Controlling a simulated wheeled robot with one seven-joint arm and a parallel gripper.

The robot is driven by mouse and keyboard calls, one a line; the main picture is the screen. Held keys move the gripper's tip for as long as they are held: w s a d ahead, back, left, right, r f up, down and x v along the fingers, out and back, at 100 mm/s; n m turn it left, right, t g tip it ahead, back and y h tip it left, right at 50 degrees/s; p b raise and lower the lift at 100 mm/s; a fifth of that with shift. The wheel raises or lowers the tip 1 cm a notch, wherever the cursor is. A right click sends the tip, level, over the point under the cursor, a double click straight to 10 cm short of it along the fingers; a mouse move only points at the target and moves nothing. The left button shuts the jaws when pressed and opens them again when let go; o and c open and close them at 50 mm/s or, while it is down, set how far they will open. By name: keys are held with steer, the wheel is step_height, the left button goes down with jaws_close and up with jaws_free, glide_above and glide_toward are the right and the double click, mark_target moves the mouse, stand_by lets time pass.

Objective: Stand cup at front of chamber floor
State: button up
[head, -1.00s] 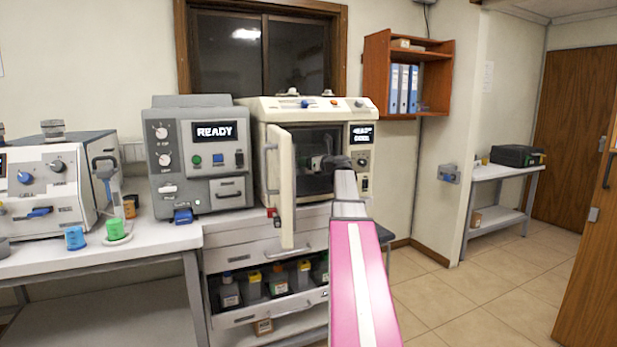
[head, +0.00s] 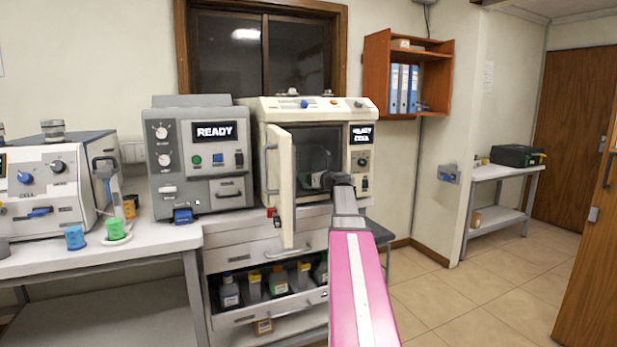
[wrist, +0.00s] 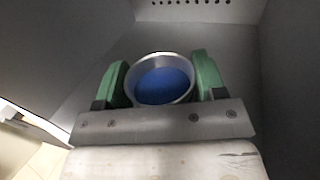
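The cup (wrist: 162,80) is a round metal cup with a blue inside, seen from above in the wrist view. My gripper (wrist: 162,82) has its green fingers against both sides of the cup and is shut on it. The chamber (head: 318,150) is the cream machine's open cavity in the head view, and my gripper (head: 322,180) reaches low into its front. The grey chamber floor (wrist: 225,42) shows beyond the cup. The cup's underside is hidden, so I cannot tell whether it touches the floor.
The chamber door (head: 287,188) stands open on the left. Chamber walls rise close on both sides, and the back wall has a row of holes (wrist: 195,2). A grey machine (head: 200,155) stands to the left.

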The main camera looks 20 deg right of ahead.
steer(key=o, duration=0.3)
steer(key=shift+r, duration=0.15)
steer(key=v, duration=1.2)
